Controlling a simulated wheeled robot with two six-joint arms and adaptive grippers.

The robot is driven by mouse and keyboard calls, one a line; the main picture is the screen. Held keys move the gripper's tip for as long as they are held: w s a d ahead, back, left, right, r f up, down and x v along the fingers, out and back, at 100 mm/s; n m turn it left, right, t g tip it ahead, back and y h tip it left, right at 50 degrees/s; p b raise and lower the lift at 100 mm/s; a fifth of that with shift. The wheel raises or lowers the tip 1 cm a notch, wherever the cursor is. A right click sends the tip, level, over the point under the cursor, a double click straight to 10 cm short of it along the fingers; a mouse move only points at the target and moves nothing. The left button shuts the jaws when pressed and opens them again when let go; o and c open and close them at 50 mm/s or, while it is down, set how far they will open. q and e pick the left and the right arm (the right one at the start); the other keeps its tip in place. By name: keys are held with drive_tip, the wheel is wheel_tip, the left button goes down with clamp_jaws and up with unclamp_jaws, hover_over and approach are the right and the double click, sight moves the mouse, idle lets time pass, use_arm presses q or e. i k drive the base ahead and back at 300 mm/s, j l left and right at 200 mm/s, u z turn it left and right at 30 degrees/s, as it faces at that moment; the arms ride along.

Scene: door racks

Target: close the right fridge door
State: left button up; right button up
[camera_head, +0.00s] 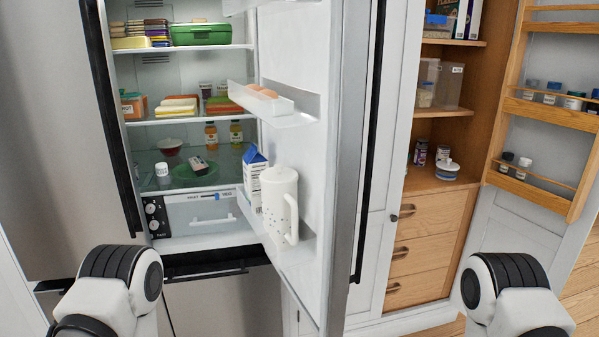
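The right fridge door (305,165) stands wide open, its inner side with shelves facing left. Its upper bin (285,112) holds eggs, and its lower bin (292,247) holds a white pitcher (280,205) and a blue-and-white carton (254,180). The fridge interior (195,120) is exposed to the left of the door. My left arm shows at the bottom left and my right arm at the bottom right, both well apart from the door. Neither gripper's fingers are in view.
The closed left fridge door (45,130) is at the left. To the right stands an open wooden pantry with drawers (425,240), and its open door (545,150) carries a spice rack (550,108). Wood floor (583,275) shows at the lower right.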

sight(313, 54)
drive_tip(key=i+l+u, duration=0.45)
drive_tip(key=l, duration=0.15)
drive_tip(key=i+l+u, duration=0.2)
drive_tip(key=l, duration=0.15)
drive_tip(key=i+l+u, duration=0.2)
drive_tip(key=l, duration=0.2)
drive_tip(key=i+l+u, duration=0.1)
drive_tip(key=l+u, duration=0.15)
drive_tip(key=l, duration=0.15)
drive_tip(key=l+u, duration=0.2)
drive_tip(key=l, duration=0.2)
drive_tip(key=i+l+u, duration=0.2)
drive_tip(key=l, duration=0.25)
drive_tip(key=k, duration=0.05)
